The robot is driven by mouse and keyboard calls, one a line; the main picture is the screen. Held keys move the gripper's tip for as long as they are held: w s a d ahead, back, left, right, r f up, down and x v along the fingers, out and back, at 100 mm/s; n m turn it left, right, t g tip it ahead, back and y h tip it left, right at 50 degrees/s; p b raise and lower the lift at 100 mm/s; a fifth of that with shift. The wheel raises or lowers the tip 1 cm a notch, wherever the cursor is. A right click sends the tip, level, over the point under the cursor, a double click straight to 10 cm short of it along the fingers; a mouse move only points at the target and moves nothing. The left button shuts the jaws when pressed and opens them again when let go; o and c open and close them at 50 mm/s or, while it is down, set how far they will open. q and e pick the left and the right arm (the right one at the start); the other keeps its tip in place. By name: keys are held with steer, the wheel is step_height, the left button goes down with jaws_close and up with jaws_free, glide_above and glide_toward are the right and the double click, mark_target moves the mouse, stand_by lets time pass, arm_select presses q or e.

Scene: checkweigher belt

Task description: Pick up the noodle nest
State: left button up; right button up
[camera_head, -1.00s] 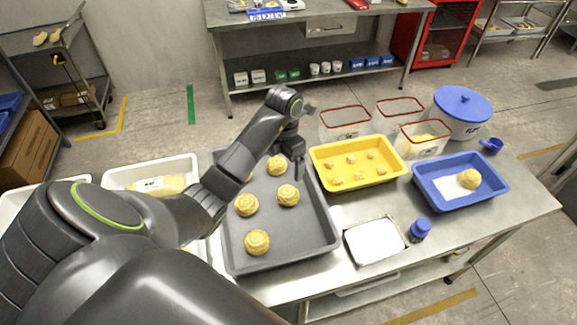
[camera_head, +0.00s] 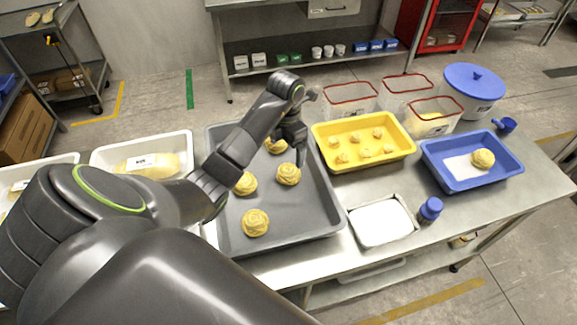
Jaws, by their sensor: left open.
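Several yellow noodle nests lie in a large dark grey tray (camera_head: 318,215). One noodle nest (camera_head: 288,174) is right of the tray's middle, another (camera_head: 276,147) is behind it, a third (camera_head: 245,184) is to the left and another (camera_head: 256,222) is at the front. A further noodle nest (camera_head: 482,158) sits on white paper in a blue tray (camera_head: 459,181). My left gripper (camera_head: 290,150) is open and points down over the back of the grey tray. It is close to the back nest and partly covers it. My right gripper is out of view.
A yellow tray (camera_head: 362,164) with several small pieces is right of the grey tray. A metal pan (camera_head: 381,222) and a blue-capped bottle (camera_head: 430,209) stand in front. Clear red-rimmed tubs (camera_head: 350,98) stand behind. A white tub (camera_head: 143,158) is left.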

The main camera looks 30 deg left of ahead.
mark_target(288, 168)
arm_select(q)
step_height(288, 168, down, 4)
steer(key=b, duration=0.3)
steer(key=shift+f, duration=0.2)
steer(key=shift+f+b, duration=0.95)
steer(key=shift+b, duration=0.2)
steer(key=shift+s+d+f, duration=0.1)
steer(key=shift+d+f, duration=0.05)
steer(key=shift+f, duration=0.1)
step_height(288, 168, down, 2)
steer(key=shift+f+p, duration=0.2)
steer(key=shift+p, duration=0.45)
steer(key=shift+f, duration=0.4)
steer(key=shift+c, duration=0.2)
steer(key=c, duration=0.9)
steer(key=shift+c, duration=0.9)
